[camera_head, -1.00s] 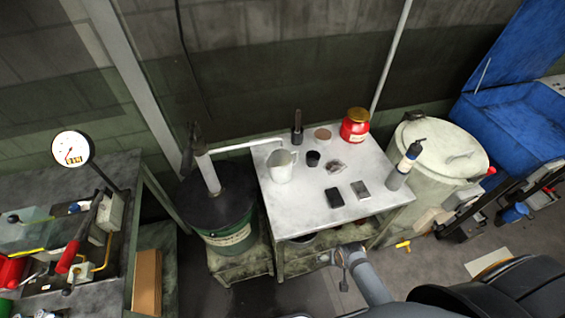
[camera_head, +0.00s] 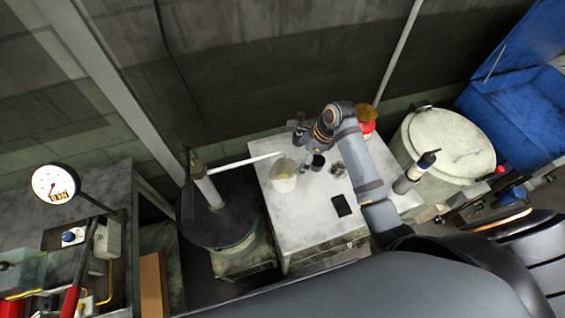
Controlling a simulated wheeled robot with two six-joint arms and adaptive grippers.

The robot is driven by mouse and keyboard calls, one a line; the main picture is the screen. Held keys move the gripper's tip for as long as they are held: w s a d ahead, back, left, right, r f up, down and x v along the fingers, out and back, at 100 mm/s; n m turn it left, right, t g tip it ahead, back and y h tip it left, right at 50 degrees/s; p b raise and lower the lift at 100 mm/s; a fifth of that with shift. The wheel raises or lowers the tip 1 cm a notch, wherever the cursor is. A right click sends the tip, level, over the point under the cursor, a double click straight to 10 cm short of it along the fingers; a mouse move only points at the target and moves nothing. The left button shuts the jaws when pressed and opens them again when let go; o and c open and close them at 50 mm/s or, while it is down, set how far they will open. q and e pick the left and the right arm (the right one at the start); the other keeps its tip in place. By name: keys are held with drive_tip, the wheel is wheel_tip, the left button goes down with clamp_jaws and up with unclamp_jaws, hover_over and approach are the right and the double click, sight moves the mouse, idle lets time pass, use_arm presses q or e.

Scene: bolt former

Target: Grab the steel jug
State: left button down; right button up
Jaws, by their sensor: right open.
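The steel jug (camera_head: 283,184) stands upright on the pale worktable (camera_head: 290,222), near its left side. Something yellowish shows inside its mouth. My right arm reaches over the table from the right and bends down, with the right gripper (camera_head: 305,164) just right of the jug, close to its rim. The right gripper is open and small in the picture; I cannot tell whether it touches the jug. My left gripper is not in view.
A black flat block (camera_head: 341,205) lies at the front. A drum with a pump (camera_head: 222,222) is left.

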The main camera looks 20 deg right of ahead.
sight(294, 163)
drive_tip(key=x, duration=0.4)
drive_tip(key=shift+s+a+f+p, duration=0.2)
drive_tip(key=shift+a+p, duration=0.1)
drive_tip(key=shift+p, duration=0.1)
drive_tip(key=shift+w+f, duration=0.1)
drive_tip(key=shift+w, duration=0.05)
drive_tip(key=x, duration=0.2)
drive_tip(key=a+p+x, duration=0.1)
drive_tip(key=x, duration=0.2)
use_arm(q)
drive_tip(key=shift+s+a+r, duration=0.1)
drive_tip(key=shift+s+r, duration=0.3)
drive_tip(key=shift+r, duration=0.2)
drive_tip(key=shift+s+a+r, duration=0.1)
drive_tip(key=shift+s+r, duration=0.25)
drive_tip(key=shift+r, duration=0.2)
use_arm(e)
drive_tip(key=c, duration=1.7)
drive_tip(key=shift+r, duration=0.2)
drive_tip(key=shift+c, duration=0.2)
